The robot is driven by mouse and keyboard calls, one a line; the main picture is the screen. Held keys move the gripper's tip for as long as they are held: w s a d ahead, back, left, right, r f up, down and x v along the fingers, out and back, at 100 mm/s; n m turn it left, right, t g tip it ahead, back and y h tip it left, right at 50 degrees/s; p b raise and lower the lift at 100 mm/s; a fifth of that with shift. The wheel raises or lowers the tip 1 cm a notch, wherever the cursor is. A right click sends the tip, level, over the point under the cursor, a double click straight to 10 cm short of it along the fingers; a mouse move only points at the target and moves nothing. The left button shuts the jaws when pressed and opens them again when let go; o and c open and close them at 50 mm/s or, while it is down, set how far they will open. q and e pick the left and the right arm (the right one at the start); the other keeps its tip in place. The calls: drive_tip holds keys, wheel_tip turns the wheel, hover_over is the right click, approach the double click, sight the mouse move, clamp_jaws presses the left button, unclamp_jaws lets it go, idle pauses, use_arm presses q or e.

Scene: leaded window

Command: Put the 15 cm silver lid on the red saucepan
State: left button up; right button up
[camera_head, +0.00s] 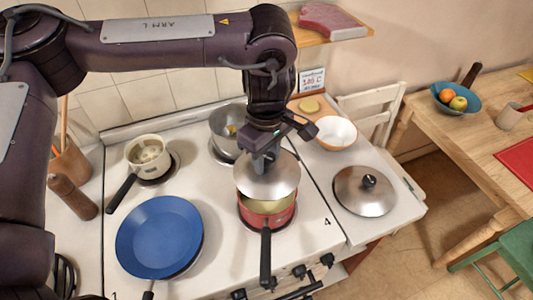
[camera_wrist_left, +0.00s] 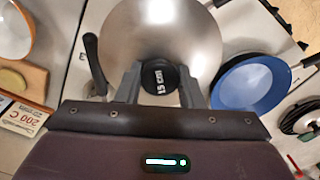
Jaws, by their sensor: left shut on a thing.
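The silver lid (camera_head: 267,181) hangs over the red saucepan (camera_head: 268,218), which stands on the front right of the stove with its dark handle toward me. Part of the pan's inside shows below the lid's near edge. My left gripper (camera_head: 263,163) is shut on the lid's black knob. In the left wrist view the lid (camera_wrist_left: 135,35) fills the top middle, and its knob (camera_wrist_left: 160,77), marked 15 cm, sits between the fingers (camera_wrist_left: 160,90). The lid hides the pan's far rim, and I cannot tell the exact gap. My right gripper is not in view.
Another silver lid (camera_head: 350,199) lies on the counter to the right. A blue pan (camera_head: 158,237), a cream pot (camera_head: 150,157) and a grey metal pan (camera_head: 222,125) stand on the stove. A white bowl with an orange outside (camera_head: 336,133) stands behind on the right.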

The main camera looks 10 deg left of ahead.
sight(267, 172)
use_arm(q)
drive_tip(key=shift+f+b, duration=2.15)
drive_tip(key=shift+b, duration=0.05)
drive_tip(key=shift+f, duration=0.5)
drive_tip(key=shift+f, duration=0.1)
drive_tip(key=shift+f, duration=0.5)
idle(0.5)
drive_tip(key=o, duration=1.1)
